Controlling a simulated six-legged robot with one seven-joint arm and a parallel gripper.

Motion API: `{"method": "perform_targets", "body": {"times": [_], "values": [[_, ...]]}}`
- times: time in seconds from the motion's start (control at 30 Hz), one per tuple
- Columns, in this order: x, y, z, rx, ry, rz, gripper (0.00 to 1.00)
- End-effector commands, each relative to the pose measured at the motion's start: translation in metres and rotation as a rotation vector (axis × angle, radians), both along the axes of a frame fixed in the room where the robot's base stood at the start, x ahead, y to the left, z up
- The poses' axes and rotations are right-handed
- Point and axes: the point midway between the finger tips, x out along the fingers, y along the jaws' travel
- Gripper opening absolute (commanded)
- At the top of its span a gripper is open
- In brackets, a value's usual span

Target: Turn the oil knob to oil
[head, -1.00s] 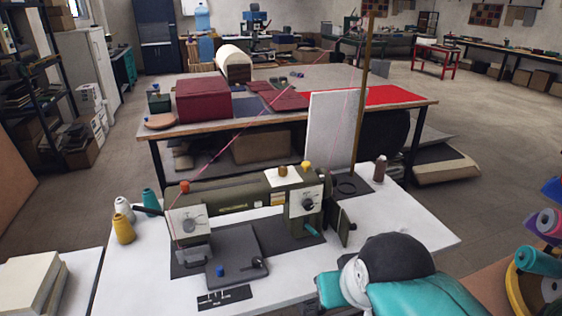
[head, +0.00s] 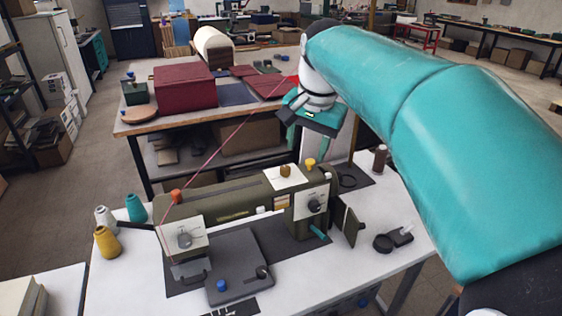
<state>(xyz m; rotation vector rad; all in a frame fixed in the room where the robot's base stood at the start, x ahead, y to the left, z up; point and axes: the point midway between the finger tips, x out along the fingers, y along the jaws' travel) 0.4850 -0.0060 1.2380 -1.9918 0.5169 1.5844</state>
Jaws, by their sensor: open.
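An olive sewing machine (head: 240,205) stands on the white table. On its top right, a brass knob (head: 285,171) sits on a white label plate (head: 275,182), with a yellow knob (head: 310,164) beside it. A dark dial (head: 314,206) is on the right front panel and another dark dial (head: 184,240) on the left one. The labels are too small to read, so I cannot tell which is the oil knob. My gripper (head: 311,140) is open and points down, above and behind the machine's right end. It appears empty and apart from the knobs.
A red thread runs up from the machine's left end, near an orange knob (head: 176,196). Thread cones (head: 106,241) stand at left. A dark plate (head: 238,268) with a blue knob lies in front. A black clamp-like item (head: 393,239) lies at right.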

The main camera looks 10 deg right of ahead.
Motion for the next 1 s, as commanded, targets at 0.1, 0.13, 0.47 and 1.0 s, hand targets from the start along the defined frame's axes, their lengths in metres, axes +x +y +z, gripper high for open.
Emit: {"method": "perform_targets", "body": {"times": [0.1, 0.13, 0.47, 1.0], "values": [[0.037, -0.002, 0.002, 0.021, 0.052, -0.107, 0.51], [0.046, -0.002, 0.003, 0.026, 0.064, -0.135, 0.51], [0.127, 0.002, -0.011, 0.043, 0.187, -0.432, 0.51], [0.161, 0.009, -0.05, 0.035, 0.241, -0.572, 0.51]]}}
